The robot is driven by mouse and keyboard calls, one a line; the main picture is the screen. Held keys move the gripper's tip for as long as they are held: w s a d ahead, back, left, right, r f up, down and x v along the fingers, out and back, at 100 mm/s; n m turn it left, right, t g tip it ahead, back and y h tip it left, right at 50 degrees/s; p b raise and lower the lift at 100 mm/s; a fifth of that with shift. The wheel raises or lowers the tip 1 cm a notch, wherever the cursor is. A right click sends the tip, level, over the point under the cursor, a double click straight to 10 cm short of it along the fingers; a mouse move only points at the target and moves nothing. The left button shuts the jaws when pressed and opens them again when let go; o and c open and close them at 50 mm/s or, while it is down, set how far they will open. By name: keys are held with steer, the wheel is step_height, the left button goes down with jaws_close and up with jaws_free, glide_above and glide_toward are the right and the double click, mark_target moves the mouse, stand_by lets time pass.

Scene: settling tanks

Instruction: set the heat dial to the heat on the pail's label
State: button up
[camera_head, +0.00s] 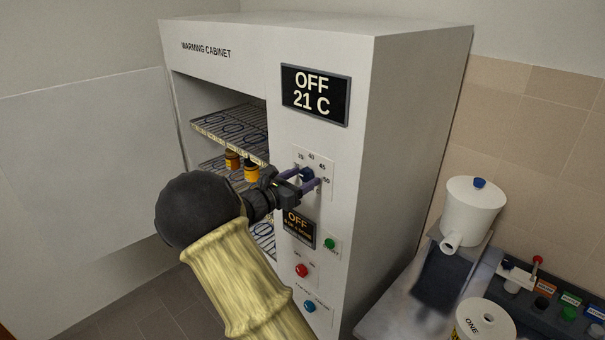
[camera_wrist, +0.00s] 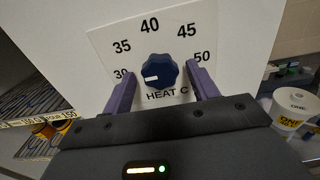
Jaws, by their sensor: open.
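The blue heat dial (camera_wrist: 161,70) sits on a white scale plate marked 30, 35, 40, 45 and 50. Its white mark points left and slightly down, towards 30. In the head view the dial (camera_head: 307,174) is on the front of the warming cabinet (camera_head: 415,120). My gripper (camera_wrist: 163,84) is open, with one purple finger on either side of the dial; I cannot tell if they touch it. My gripper (camera_head: 303,181) reaches the panel from the lower left. A white pail (camera_head: 485,318) marked ONE is partly cut off at lower right; its label's heat is not readable.
The cabinet display (camera_head: 315,95) reads OFF, 21 C. A smaller display (camera_head: 299,228), green button (camera_head: 330,244), red button (camera_head: 302,270) and blue button (camera_head: 309,307) lie below the dial. Amber bottles (camera_head: 251,172) stand on a shelf. A white vessel (camera_head: 473,212) stands right.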

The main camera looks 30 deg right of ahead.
steer(key=shift+w+d, duration=0.1)
steer(key=shift+d, duration=0.2)
steer(key=c, duration=1)
